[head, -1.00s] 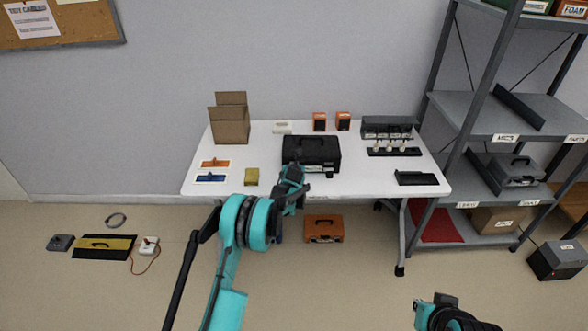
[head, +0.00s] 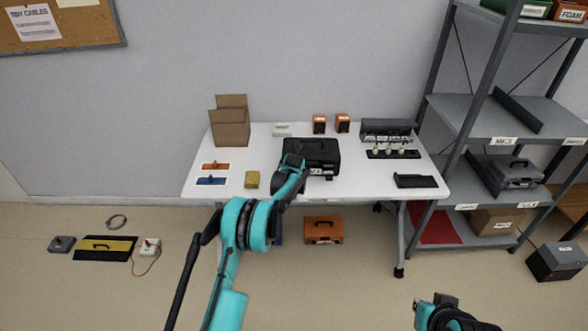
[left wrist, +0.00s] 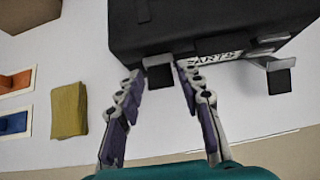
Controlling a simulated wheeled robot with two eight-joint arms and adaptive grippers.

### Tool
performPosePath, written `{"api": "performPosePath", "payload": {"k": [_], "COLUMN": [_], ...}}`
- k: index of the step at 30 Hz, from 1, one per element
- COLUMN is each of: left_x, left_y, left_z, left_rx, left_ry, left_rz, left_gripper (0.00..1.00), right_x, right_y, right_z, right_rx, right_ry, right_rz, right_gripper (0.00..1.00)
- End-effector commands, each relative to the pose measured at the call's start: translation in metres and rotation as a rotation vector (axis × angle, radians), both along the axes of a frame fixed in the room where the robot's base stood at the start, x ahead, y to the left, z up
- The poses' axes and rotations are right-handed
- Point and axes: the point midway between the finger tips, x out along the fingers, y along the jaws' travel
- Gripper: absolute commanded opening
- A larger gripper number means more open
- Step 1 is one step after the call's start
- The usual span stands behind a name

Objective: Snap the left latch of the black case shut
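The black case (head: 322,150) stands closed on the white table, and its front also shows in the left wrist view (left wrist: 195,28). Its left latch (left wrist: 160,76) is a dark square tab sticking out from the front edge. The right latch (left wrist: 279,81) also sticks out on a light metal strap. My left gripper (head: 292,160) is at the case's left front. In the left wrist view its two fingers (left wrist: 158,80) are apart, one on each side of the left latch; I cannot tell whether they touch it. My right gripper (head: 437,301) is low at the right, away from the table.
A yellow block (head: 252,180) and two small trays, orange (head: 215,166) and blue (head: 211,181), lie left of the case. A cardboard box (head: 230,125) stands behind them. A black rack with bottles (head: 390,153) and a black tray (head: 416,181) are on the right.

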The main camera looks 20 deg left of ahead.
Motion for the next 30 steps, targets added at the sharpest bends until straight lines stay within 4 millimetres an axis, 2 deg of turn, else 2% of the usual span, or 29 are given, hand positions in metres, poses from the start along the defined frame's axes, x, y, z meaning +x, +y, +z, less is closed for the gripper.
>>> {"api": "performPosePath", "payload": {"k": [9,14,30], "left_x": [-0.001,-0.008,-0.076], "left_y": [0.0,-0.002,-0.02], "left_z": [0.0,0.008,0.073], "left_rx": [0.0,0.0,0.0], "left_ry": [0.0,0.0,0.0], "left_rz": [0.0,0.0,0.0], "left_gripper": [0.47,0.47,0.47], "right_x": [0.0,0.0,0.0], "right_y": [0.0,0.0,0.0], "right_z": [0.0,0.0,0.0], "right_rx": [0.0,0.0,0.0], "right_ry": [0.0,0.0,0.0], "right_rz": [0.0,0.0,0.0], "right_gripper": [0.0,0.0,0.0]}}
